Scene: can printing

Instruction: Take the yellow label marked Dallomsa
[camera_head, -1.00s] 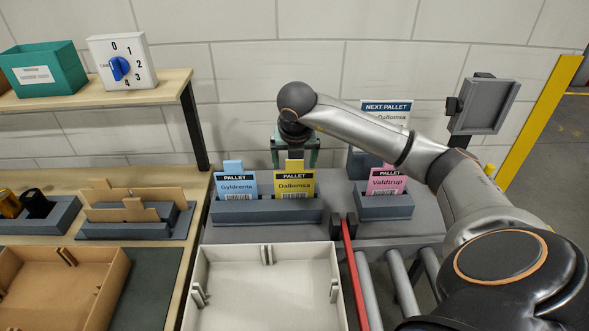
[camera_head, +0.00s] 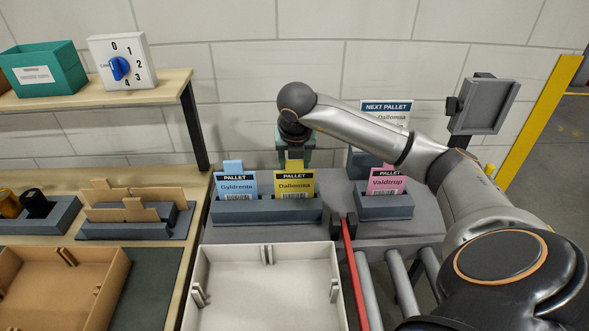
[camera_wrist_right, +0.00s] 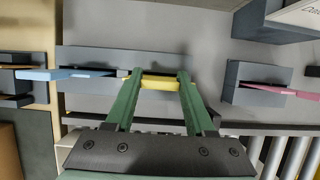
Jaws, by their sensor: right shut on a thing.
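The yellow label (camera_head: 294,184) marked "PALLET Dallomsa" stands upright in the grey holder (camera_head: 265,212), to the right of the blue Gyldrenta label (camera_head: 236,185). My right gripper (camera_head: 294,156) is behind and above the holder, partly hidden by its own arm. In the right wrist view its green fingers (camera_wrist_right: 159,80) are shut on the yellow label (camera_wrist_right: 160,84), one at each side of it. The label's lower end is hidden in the holder. My left gripper is not in view.
A pink Valdtrup label (camera_head: 386,183) stands in a separate grey holder (camera_head: 385,207) to the right. The "NEXT PALLET Dallomsa" sign (camera_head: 386,112) stands behind. A white open box (camera_head: 268,285) is in front, beside a red bar (camera_head: 354,275) and rollers.

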